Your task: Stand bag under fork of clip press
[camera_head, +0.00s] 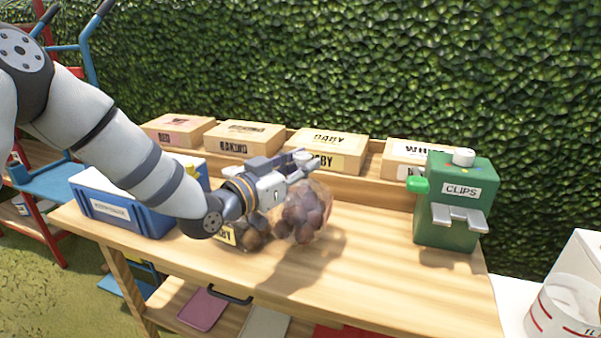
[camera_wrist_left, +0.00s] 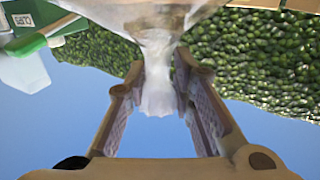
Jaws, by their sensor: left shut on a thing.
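The clip press (camera_head: 455,235) is a green box labelled CLIPS at the right end of the wooden table. Its grey two-pronged fork (camera_head: 460,217) sticks out of the front, above the tabletop. My left gripper (camera_head: 300,162) is shut on the gathered neck of a clear bag (camera_head: 308,212) of dark round produce. The bag hangs upright below the fingers, left of the press and apart from it. I cannot tell whether its bottom touches the table. In the left wrist view, the pale neck (camera_wrist_left: 158,88) is between the fingers (camera_wrist_left: 158,95). My right gripper is out of view.
Another bag of dark produce (camera_head: 240,238) with a BABY label stands beside the held bag, partly behind my arm. A blue crate (camera_head: 125,212) is at the left. Labelled boxes (camera_head: 335,142) line the back shelf. The tabletop (camera_head: 370,265) before the press is clear.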

